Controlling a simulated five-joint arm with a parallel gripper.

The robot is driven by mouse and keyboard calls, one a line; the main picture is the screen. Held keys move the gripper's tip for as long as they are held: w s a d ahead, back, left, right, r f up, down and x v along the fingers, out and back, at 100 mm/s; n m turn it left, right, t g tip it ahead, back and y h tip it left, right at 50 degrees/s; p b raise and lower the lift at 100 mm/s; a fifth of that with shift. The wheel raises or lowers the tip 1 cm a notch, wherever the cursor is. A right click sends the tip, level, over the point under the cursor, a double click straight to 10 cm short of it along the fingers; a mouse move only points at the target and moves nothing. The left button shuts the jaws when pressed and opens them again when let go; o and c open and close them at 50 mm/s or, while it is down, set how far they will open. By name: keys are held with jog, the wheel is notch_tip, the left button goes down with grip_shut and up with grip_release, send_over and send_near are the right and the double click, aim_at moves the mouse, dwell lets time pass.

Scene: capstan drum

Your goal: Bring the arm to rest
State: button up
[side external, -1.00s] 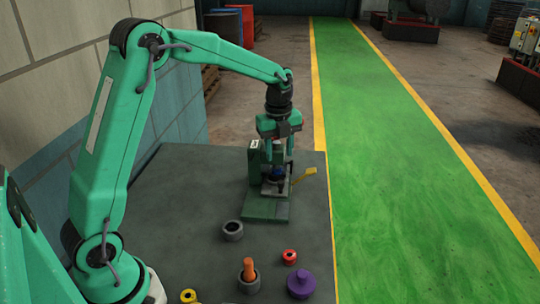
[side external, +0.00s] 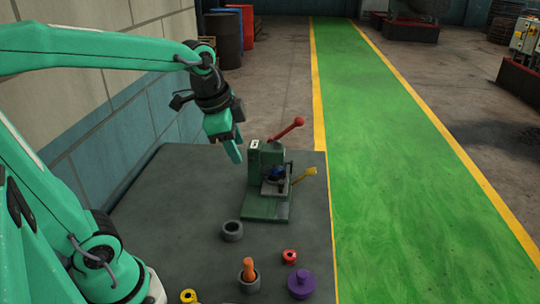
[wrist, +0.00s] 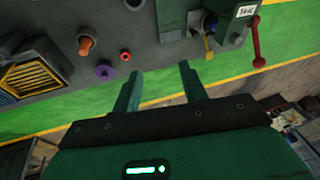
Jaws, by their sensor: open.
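My gripper (side external: 234,148) is raised above the table, to the left of the green capstan machine (side external: 262,208), and apart from it. Its two fingers (wrist: 160,88) are spread and empty in the wrist view. The machine carries a red-knobbed lever (side external: 286,130), a yellow handle (side external: 304,173) and a dark blue part (side external: 277,174) in its middle. In the wrist view the red lever (wrist: 256,40) hangs at the upper right.
On the grey table (side external: 180,200) stand a grey ring (side external: 232,231), an orange peg (side external: 248,266) in a grey cup, a red ring (side external: 289,256), a purple knobbed disc (side external: 301,284) and a yellow ring (side external: 188,296). A wall (side external: 110,85) runs along the left.

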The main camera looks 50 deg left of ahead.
jog(key=s+d+f+n+t, duration=0.1)
jog(key=s+n, duration=0.6)
jog(key=s, duration=0.2)
jog(key=shift+d+f+n+t, duration=0.2)
jog(key=shift+d+n+t, duration=0.1)
jog(key=shift+n+t, duration=0.1)
